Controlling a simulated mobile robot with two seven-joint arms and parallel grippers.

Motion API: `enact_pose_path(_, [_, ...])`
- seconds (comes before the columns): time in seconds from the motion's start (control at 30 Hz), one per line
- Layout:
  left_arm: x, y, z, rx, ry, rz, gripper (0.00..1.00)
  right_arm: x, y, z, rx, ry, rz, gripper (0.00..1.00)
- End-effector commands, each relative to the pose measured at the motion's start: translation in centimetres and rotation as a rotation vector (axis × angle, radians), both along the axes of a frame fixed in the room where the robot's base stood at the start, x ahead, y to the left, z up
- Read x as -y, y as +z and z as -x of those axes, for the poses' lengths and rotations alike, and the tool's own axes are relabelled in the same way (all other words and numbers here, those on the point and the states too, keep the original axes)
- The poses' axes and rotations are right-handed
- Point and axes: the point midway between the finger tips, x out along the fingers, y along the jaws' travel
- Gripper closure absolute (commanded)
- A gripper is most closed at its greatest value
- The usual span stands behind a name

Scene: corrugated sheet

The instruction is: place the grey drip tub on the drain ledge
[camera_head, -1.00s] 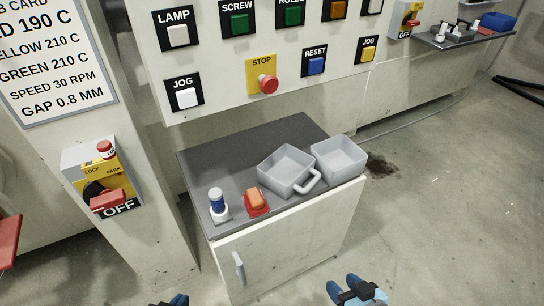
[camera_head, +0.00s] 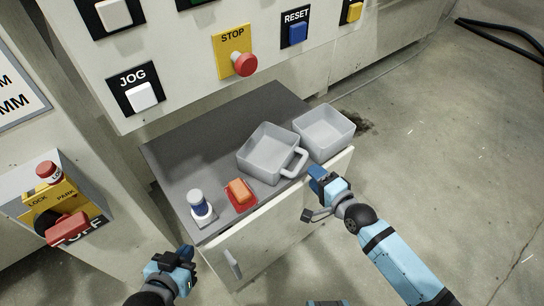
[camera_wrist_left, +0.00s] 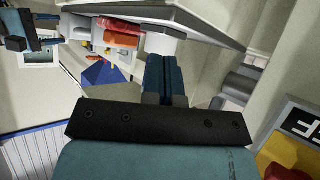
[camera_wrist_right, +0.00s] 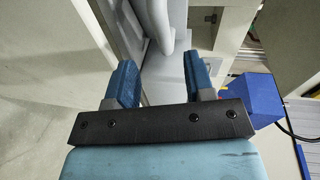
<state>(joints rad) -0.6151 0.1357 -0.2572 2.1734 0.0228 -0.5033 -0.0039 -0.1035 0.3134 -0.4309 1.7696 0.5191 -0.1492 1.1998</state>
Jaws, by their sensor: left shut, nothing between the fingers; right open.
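Two grey tubs stand side by side on the dark cabinet top in the head view: one with a loop handle (camera_head: 268,150) and a plain one (camera_head: 324,132) to its right, at the cabinet's right end. I cannot tell for sure which is the drip tub, or which surface is the drain ledge. My right gripper (camera_head: 314,186) is open and empty by the cabinet's front edge, just below the tubs. In the right wrist view its spread fingers (camera_wrist_right: 160,80) have grey curved shapes beyond them. My left gripper (camera_head: 184,262) is shut and empty in front of the cabinet, left of its door handle.
A control panel with a red stop button (camera_head: 244,65) rises behind. A lockout switch (camera_head: 58,212) is at left.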

Motion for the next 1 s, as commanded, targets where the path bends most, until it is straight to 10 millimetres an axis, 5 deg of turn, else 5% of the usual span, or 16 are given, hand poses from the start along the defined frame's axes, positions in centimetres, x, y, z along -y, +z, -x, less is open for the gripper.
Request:
enact_pose_path(0.53, [0.3,0.1,-0.2,0.022,-0.003,0.018,1.00,-2.9,-0.7,-5.5,0.001,0.000,0.003,0.51])
enact_pose_path(0.87, [0.3,0.2,-0.2,0.023,-0.004,0.019,1.00,-3.2,-0.7,-6.0,-0.001,0.000,0.003,0.51])
enact_pose_path(1.0, [0.3,0.2,-0.2,0.023,-0.004,0.019,1.00,-3.2,-0.7,-6.0,0.000,0.000,0.004,0.84])
